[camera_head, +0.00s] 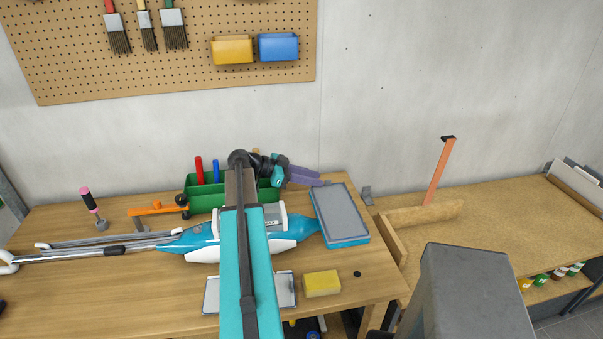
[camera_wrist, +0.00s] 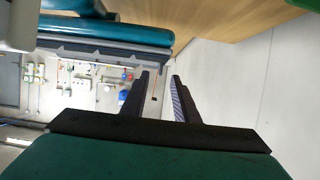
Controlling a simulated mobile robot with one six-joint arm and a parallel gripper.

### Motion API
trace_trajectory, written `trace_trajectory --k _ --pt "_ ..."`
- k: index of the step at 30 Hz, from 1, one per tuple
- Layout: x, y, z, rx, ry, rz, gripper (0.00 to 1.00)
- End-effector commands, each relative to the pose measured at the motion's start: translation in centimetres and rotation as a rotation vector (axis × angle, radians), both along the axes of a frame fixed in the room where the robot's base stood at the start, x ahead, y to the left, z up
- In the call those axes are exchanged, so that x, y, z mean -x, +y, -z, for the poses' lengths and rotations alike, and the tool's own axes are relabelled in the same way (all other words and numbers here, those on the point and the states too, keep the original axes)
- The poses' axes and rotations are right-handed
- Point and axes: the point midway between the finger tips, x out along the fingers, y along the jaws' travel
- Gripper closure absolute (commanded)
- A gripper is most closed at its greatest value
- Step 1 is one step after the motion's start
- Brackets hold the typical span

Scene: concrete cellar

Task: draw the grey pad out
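The grey pad (camera_head: 340,211) lies flat on top of the teal head (camera_head: 348,243) of a floor cleaner, at the right end of the wooden bench. In the wrist view the pad shows as a grey layer (camera_wrist: 108,52) along the teal head (camera_wrist: 105,28), upper left. My gripper (camera_head: 324,181) is behind the head's far left corner, pointing right. In the wrist view my gripper (camera_wrist: 162,77) is open, with nothing between its fingers. The pad appears apart from them. Whether a fingertip touches the head is unclear.
The cleaner's white-and-teal body (camera_head: 200,241) lies left of the head. A green tool caddy (camera_head: 207,196) stands behind my arm. A yellow sponge (camera_head: 322,283) and a dark round piece (camera_head: 357,274) lie in front. A lower brown surface (camera_head: 480,225) extends right. The wall (camera_head: 420,90) is close behind.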

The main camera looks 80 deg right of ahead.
Motion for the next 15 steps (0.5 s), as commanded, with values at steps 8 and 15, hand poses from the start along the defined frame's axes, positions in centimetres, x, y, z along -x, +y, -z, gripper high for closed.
trace_trajectory --k 8,15 --pt "2.6 -1.2 1.0 -0.001 0.001 0.001 0.73" --pt "3.3 -1.6 1.6 0.000 0.000 -0.001 0.73"
